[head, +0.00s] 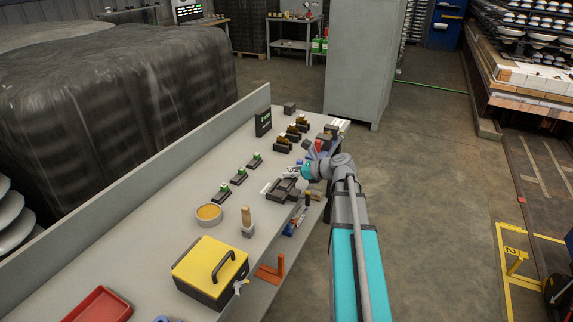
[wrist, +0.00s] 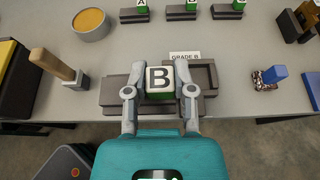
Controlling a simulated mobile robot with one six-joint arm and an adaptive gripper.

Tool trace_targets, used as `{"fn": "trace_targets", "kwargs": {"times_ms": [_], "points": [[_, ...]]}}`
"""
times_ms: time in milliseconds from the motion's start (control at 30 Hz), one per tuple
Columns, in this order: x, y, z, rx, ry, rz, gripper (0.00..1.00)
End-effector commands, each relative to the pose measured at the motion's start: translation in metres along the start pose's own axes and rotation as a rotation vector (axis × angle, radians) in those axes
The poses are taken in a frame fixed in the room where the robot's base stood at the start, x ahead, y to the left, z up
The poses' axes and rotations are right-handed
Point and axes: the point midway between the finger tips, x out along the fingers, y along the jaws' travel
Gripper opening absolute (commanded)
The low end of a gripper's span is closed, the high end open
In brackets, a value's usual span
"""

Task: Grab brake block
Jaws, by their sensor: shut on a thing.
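My gripper (wrist: 160,91) is shut on a small white-and-green block marked B (wrist: 160,79) in the wrist view, one finger at each side. The block is over the left part of a dark grey fixture (wrist: 116,99); I cannot tell whether it rests on it or is held just above. A recessed dark tray (wrist: 203,75) is at its right, by a "GRADE B" label (wrist: 185,56). In the head view my gripper (head: 296,174) is over the same fixture (head: 281,191), and the held block is hard to make out. I cannot identify a separate brake block.
Several lettered green blocks on dark stands (head: 238,177) line the bench behind. A round bowl (head: 209,213), a wooden-handled tool (head: 247,222) and a yellow box (head: 211,268) are nearer on the left.

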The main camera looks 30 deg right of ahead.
Motion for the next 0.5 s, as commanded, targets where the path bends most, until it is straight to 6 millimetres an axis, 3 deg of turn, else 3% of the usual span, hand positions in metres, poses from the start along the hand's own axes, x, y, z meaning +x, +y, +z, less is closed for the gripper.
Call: {"fn": "trace_targets", "kwargs": {"times_ms": [200, 500], "points": [[-0.024, 0.023, 0.006, 0.001, -0.001, -0.001, 0.00], [-0.033, 0.032, 0.007, 0.001, -0.001, 0.000, 0.00]]}}
